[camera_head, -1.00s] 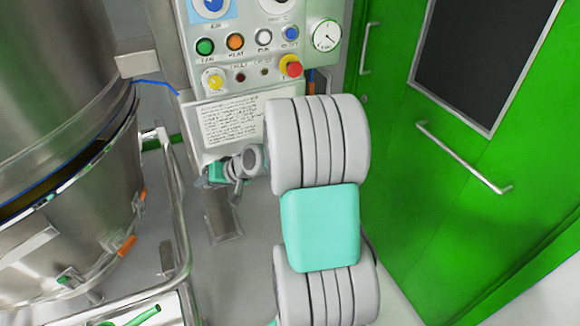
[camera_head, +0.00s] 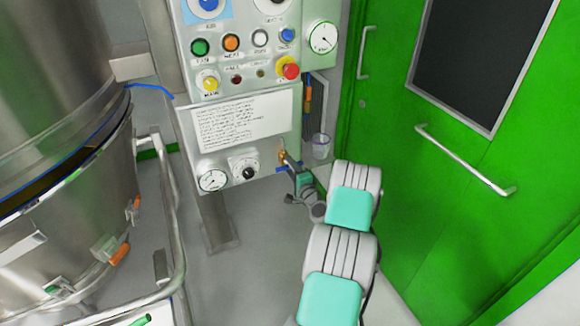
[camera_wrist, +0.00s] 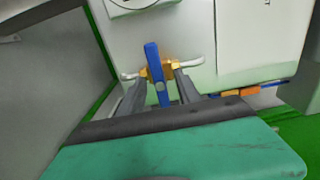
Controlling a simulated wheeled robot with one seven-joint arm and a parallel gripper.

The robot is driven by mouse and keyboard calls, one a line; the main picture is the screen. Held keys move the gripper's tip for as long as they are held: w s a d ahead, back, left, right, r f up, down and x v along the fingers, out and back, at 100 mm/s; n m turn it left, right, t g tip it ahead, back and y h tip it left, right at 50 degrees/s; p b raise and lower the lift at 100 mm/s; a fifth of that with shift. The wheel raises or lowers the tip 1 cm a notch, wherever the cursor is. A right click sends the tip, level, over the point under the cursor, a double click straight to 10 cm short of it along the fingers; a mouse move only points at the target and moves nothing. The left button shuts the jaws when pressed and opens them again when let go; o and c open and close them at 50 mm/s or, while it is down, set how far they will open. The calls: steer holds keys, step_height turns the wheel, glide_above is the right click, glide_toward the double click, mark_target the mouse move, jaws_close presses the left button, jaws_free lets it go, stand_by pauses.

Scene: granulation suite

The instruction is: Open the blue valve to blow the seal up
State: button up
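The blue valve handle (camera_wrist: 155,70) sits on a brass body (camera_wrist: 170,68) at the lower right of the control panel, with pale pipe ends on both sides. In the head view the brass body (camera_head: 283,155) shows, and the blue handle is partly hidden by my gripper (camera_head: 292,165). In the wrist view my gripper (camera_wrist: 160,85) is open, with its two grey fingers on either side of the handle. Gaps show between fingers and handle, so it looks ungripped. The bowl seam (camera_head: 70,170) with a blue line is at the left.
The panel (camera_head: 235,125) carries buttons, a red stop knob (camera_head: 290,68), a pressure gauge (camera_head: 212,181) and a black-scaled dial (camera_head: 244,169). A clear cup (camera_head: 321,146) hangs right of the valve. A green door (camera_head: 450,140) is at the right; a steel rail (camera_head: 178,230) is at the left.

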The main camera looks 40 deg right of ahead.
steer(key=shift+w, duration=0.35)
steer(key=shift+c, duration=0.3)
jaws_close()
